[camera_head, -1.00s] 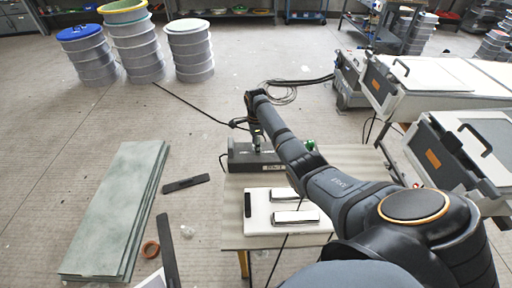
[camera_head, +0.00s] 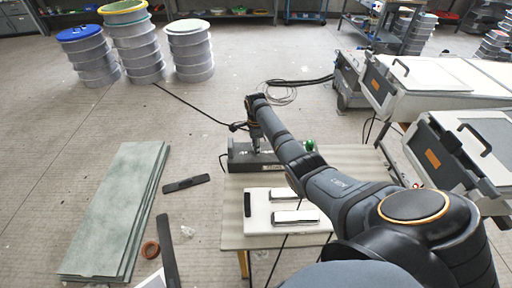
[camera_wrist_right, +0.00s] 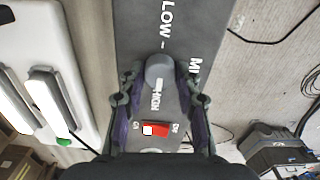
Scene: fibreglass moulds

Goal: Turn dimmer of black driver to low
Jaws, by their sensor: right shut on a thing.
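The black driver (camera_head: 240,160) is a long dark box at the back left of the table, with LOW, MID and HIGH lettering on its top face in the wrist view (camera_wrist_right: 205,20). Its dimmer is a grey knob (camera_wrist_right: 160,68). LOW is printed above the knob in that view, MID to its right, HIGH below. My right gripper (camera_head: 257,150) reaches down onto the driver; in the wrist view its fingers (camera_wrist_right: 160,90) are shut on the knob from both sides. I cannot tell where the knob points. A red switch (camera_wrist_right: 155,129) lies below the knob. My left gripper is not in view.
A green object (camera_head: 309,145) is behind my right arm. Grey-green boards (camera_head: 120,205) lie on the floor at left. Grey cases (camera_head: 470,150) stand at right.

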